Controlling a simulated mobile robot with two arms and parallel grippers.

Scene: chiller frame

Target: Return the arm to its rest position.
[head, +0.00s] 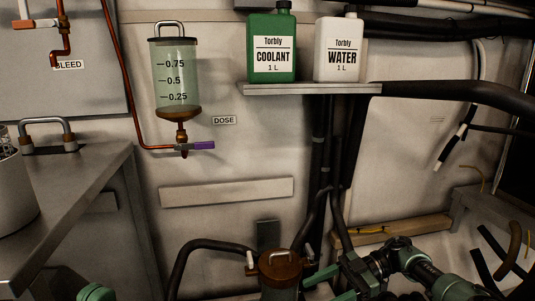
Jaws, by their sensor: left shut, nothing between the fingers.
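A shelf (310,89) holds a green coolant jug (271,48) and a white water jug (338,50). A graduated dosing cylinder (177,77) hangs on the wall above a purple-handled valve (203,145). A grey bench (95,172) stands left. Thick black hoses (450,98) run at right.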

